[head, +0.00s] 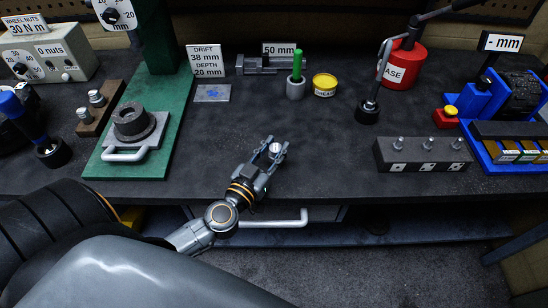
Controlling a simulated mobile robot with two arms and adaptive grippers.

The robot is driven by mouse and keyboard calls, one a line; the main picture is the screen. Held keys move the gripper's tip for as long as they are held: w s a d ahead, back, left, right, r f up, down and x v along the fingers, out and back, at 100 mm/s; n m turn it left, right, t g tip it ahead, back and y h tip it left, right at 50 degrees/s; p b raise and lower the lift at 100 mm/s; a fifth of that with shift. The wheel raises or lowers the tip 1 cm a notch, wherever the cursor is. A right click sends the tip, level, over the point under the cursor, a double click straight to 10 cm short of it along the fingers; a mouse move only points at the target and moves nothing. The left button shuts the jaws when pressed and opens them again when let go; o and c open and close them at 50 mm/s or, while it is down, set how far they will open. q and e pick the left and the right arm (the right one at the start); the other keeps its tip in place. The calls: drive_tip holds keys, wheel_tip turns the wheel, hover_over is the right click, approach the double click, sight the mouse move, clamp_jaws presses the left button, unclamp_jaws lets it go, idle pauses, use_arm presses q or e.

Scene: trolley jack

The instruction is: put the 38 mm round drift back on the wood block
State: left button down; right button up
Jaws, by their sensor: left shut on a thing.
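My left gripper (270,152) is over the dark bench top near its front edge, with its fingers pointing away from me. It is shut on a small silver round piece, which looks like the round drift (276,148); only its bright end shows between the fingers. The brown wood block (88,128) lies at the left of the bench, well to the left of the gripper, with metal drifts (96,98) standing in it. My right gripper is not in view.
A green press (172,110) with a grey ring on its base stands between gripper and block. A sign (205,60) reads drift 38 mm, depth 20 mm. A dark block with pegs (424,155) lies right. The bench middle is clear.

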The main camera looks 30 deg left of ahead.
use_arm(q)
wheel_tip(320, 180, down, 3)
drive_tip(key=shift+r+b, duration=0.15)
drive_tip(key=shift+b, duration=0.4)
drive_tip(key=shift+r, duration=0.15)
drive_tip(key=c, duration=1)
unclamp_jaws()
drive_tip(key=shift+f, duration=0.2)
